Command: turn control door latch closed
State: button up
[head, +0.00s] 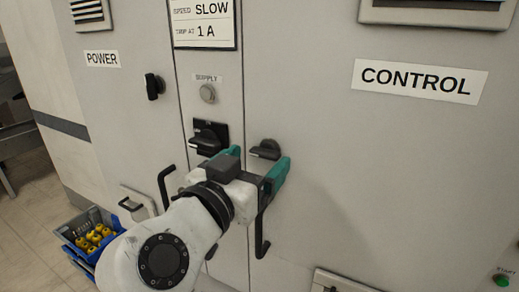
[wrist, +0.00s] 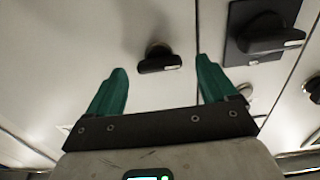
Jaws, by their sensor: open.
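The control door latch (head: 265,149) is a black knob with its handle lying roughly level, near the left edge of the control door (head: 390,170). In the wrist view the latch (wrist: 160,62) lies ahead of the fingertips, between their lines, with its bar crosswise. My gripper (head: 256,161) is open, with green fingers, close in front of the latch. In the wrist view the gripper (wrist: 160,68) shows nothing between its fingers. I cannot tell the exact gap to the latch.
A black supply switch (head: 208,138) sits just left of the latch. The power door latch (head: 154,86) stands upright further left. A black door handle (head: 262,232) hangs below my gripper. A blue bin (head: 85,235) with yellow parts stands at lower left.

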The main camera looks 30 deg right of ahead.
aim_at(271, 147)
jog(key=shift+x, duration=1.1)
jog(key=shift+c, duration=0.5)
jog(key=c, duration=1)
jog(key=shift+o, duration=0.2)
